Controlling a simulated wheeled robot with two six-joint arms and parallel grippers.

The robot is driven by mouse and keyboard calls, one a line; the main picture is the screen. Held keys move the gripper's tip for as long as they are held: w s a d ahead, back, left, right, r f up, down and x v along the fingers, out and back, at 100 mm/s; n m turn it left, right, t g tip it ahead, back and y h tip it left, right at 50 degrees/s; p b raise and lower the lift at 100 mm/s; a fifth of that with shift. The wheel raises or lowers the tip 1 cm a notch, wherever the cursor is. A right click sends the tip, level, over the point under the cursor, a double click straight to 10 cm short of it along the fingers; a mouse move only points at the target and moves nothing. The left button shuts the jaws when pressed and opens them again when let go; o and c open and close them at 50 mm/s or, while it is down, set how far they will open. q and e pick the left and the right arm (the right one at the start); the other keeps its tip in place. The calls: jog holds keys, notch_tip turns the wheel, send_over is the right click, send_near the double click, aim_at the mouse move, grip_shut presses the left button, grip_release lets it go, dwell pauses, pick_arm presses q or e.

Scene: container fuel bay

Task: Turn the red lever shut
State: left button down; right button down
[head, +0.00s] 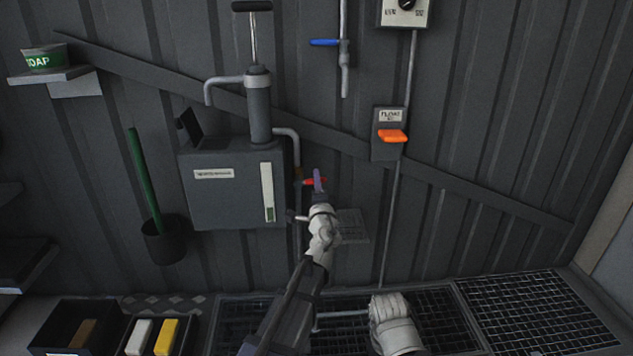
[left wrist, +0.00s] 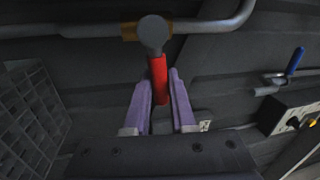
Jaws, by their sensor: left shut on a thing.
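The brass valve body (left wrist: 130,31) is partly hidden behind the pivot.
The grey pump box (head: 235,205) is left of the lever. A blue lever (head: 324,42) is above, and an orange float switch (head: 392,135) is at upper right. A green-handled tool (head: 143,175) stands in a holder. Grated floor (head: 535,310) and bins (head: 75,328) lie below.

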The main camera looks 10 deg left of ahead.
pick_arm(q)
jog(key=shift+s+a+f+m, duration=0.1)
jog(key=shift+a+f+m, duration=0.15)
jog(key=shift+m, duration=0.25)
jog(key=shift+a, duration=0.1)
jog(key=c, duration=1)
grip_release()
jog(key=shift+s+d+b, duration=0.25)
jog(key=shift+s+b, duration=0.05)
jog(key=shift+s, duration=0.05)
jog(key=b+v, duration=0.1)
jog(key=v, duration=0.6)
jog(key=shift+a+r, duration=0.1)
jog(key=shift+a, duration=0.05)
